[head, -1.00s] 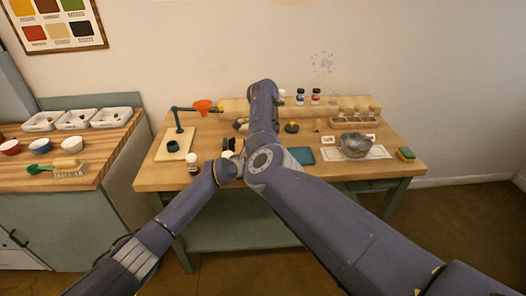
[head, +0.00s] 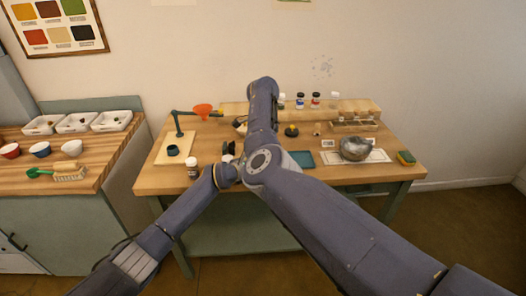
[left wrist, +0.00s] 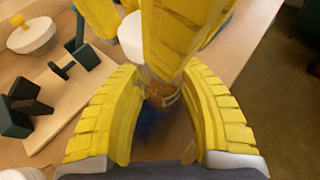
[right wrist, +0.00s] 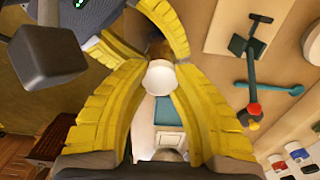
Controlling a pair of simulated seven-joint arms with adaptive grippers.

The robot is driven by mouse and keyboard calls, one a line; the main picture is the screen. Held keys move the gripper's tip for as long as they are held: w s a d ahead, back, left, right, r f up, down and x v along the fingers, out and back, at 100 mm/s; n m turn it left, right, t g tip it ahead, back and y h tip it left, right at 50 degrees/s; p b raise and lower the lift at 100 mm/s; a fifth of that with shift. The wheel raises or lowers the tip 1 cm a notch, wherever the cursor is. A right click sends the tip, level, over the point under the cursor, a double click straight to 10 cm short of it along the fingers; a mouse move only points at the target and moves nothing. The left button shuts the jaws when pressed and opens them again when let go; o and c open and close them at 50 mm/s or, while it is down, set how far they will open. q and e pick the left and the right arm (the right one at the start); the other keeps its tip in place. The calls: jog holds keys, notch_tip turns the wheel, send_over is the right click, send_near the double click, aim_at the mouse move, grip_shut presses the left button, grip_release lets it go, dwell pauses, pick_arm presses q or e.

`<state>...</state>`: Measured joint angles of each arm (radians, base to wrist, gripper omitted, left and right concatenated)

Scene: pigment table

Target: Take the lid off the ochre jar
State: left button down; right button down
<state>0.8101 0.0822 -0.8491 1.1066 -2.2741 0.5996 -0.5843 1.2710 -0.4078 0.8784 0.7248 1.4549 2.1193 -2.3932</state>
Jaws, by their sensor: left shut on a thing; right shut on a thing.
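The ochre jar (left wrist: 160,94), clear with ochre-brown contents, is between the yellow fingers of my left gripper (left wrist: 161,110), which is shut on it. The white lid (right wrist: 160,77) is between the fingers of my right gripper (right wrist: 160,100), which is shut on it. The lid also shows in the left wrist view (left wrist: 131,37), close to the jar's top end. A right finger covers part of the join, so I cannot tell whether lid and jar still touch. In the head view my arms hide both jar and lid.
Another white-lidded jar (head: 192,168) stands near the table's front left. A teal tray (head: 302,159), a grey bowl (head: 355,147) and a sponge (head: 406,157) lie to the right. Small jars (head: 315,100) line the back.

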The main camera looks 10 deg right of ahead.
pick_arm(q)
jog(key=shift+f, duration=0.1)
pick_arm(e)
jog(key=shift+r, duration=0.1)
jog(key=shift+r, duration=1.95)
pick_arm(q)
jog(key=c, duration=0.8)
grip_release()
